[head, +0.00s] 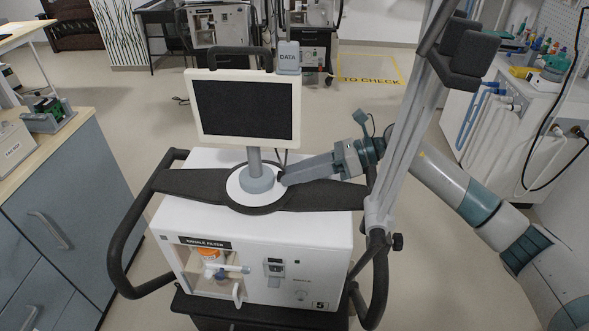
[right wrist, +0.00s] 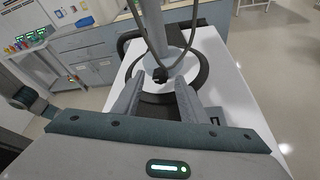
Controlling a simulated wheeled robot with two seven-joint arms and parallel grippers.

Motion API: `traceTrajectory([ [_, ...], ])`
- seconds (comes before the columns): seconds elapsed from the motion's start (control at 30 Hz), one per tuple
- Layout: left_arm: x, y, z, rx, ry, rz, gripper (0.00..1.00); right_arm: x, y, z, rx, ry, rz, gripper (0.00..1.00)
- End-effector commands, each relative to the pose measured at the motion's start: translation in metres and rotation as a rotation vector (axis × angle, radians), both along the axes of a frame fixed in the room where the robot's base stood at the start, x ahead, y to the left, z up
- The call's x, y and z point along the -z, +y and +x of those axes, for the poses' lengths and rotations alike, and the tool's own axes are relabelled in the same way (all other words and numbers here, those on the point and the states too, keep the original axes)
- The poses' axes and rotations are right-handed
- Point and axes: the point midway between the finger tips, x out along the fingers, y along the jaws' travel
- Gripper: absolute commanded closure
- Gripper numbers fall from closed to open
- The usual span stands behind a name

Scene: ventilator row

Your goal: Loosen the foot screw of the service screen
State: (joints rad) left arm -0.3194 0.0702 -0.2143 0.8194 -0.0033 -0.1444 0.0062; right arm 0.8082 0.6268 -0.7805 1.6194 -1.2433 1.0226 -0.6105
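The service screen (head: 246,108) stands upright on a grey post (head: 254,160) that rises from a round foot (head: 236,190) on top of the white ventilator (head: 270,232). The foot screw is a small black knob (right wrist: 161,75) low at the post in the right wrist view. In the head view I cannot make it out; my gripper is beside it. My right gripper (head: 284,179) reaches in from the right, low by the foot. In the right wrist view its two fingers (right wrist: 160,88) are apart, with the knob in line between their tips; I cannot tell whether they touch it. My left gripper is in neither view.
Black handle bars (head: 128,230) flank the ventilator. A jointed grey support arm (head: 408,120) rises at its right, close to my right arm. A DATA tag (head: 288,58) is at the screen's top right corner.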

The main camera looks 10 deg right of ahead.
Motion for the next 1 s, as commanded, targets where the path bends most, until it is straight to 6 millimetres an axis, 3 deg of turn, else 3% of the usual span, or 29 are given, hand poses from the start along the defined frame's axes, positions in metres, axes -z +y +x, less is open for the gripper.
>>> traceTrajectory([
  [0.43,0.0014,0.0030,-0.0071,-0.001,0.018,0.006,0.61,0.0024,0.0056,0.0006,0.000,-0.001,0.000,0.61],
  [0.6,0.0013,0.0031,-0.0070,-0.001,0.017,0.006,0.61,0.0022,0.0055,0.0005,0.001,-0.001,0.000,1.00],
  [1.0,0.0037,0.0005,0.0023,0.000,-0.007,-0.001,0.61,0.0034,0.0052,0.0004,0.000,-0.028,-0.006,1.00],
])
